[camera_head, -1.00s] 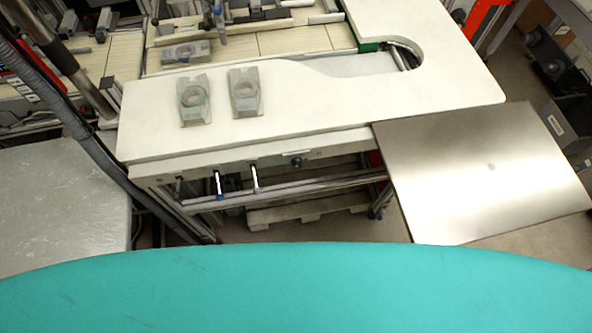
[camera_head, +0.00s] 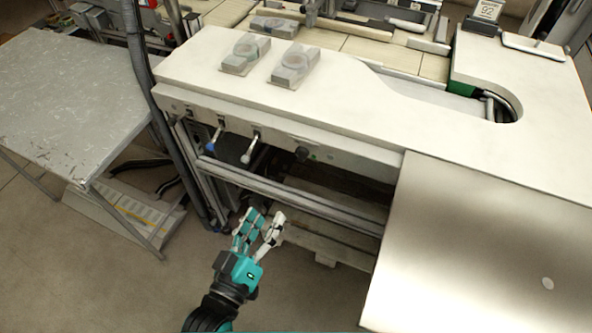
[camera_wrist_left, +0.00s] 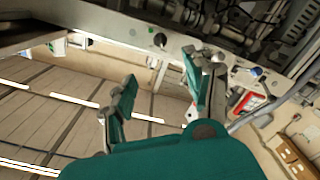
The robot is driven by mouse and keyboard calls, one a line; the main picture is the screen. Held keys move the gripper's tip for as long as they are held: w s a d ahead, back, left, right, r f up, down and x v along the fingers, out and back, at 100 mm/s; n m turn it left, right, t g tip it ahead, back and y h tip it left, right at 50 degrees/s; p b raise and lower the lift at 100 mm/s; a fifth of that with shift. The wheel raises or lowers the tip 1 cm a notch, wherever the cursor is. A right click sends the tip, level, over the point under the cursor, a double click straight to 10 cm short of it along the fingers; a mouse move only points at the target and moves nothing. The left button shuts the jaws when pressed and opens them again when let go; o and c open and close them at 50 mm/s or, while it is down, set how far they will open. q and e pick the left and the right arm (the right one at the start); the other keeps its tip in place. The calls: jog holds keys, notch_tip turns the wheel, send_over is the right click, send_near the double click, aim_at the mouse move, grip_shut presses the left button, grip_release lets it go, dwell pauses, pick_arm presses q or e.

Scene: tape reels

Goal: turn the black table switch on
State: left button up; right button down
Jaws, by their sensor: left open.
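A black round switch knob (camera_head: 302,153) sits on the white front panel of the table, right of two levers. In the left wrist view a black knob (camera_wrist_left: 160,39) shows on the panel, beyond the fingers. Whether it is on or off cannot be told. My left gripper (camera_head: 264,214) is open and empty, below and left of the knob, in front of the table frame and apart from it. Its two spread fingers also show in the left wrist view (camera_wrist_left: 160,70). My right gripper is not in view.
A blue-tipped lever (camera_head: 211,141) and a white-tipped lever (camera_head: 250,148) stick out from the panel left of the knob. Grey blocks stand on the white tabletop (camera_head: 350,105). A metal plate (camera_head: 470,250) extends at the right. Open floor lies at the lower left.

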pick_arm(q)
send_near(299, 157)
jog(key=p+x, duration=0.1)
jog(key=x, duration=0.8)
jog(key=shift+f+p, duration=0.15)
jog(key=shift+p, duration=0.25)
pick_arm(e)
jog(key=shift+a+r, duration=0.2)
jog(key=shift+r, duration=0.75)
pick_arm(q)
grip_shut()
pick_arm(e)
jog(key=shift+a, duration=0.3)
